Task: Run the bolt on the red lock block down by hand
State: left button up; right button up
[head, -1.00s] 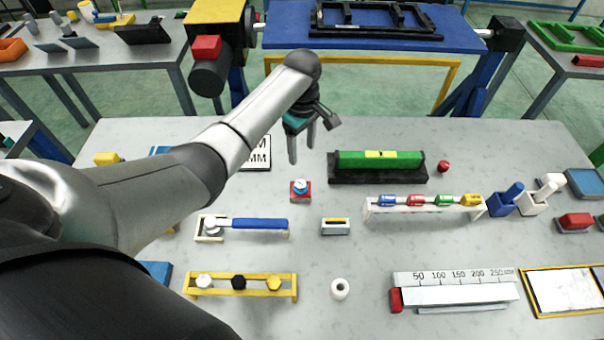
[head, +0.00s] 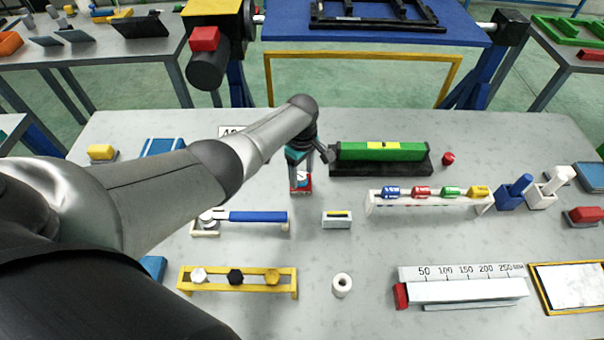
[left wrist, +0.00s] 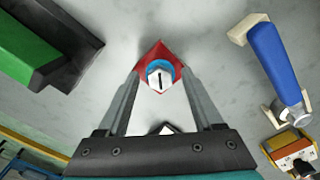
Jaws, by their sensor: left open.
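The red lock block (head: 307,189) sits on the grey table in the middle of the head view, partly hidden by my left gripper. In the left wrist view the block (left wrist: 150,49) is turned like a diamond. Its bolt (left wrist: 160,75) has a white head with a dark line and a blue ring around it. My left gripper (head: 301,186) points down over the block. Its open fingers stand on either side of the bolt head, with gaps visible on both sides in the left wrist view (left wrist: 163,75). My right gripper is not in view.
A green level (head: 380,151) in a black holder lies right behind the block. A blue-handled tool (head: 258,217), a small grey block (head: 337,219) and a yellow rack (head: 238,291) with bolts lie nearer. A white rack (head: 430,200) stands to the right.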

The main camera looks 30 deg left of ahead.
pick_arm(q)
jog(key=shift+c, duration=0.2)
grip_shut()
dwell(0.4)
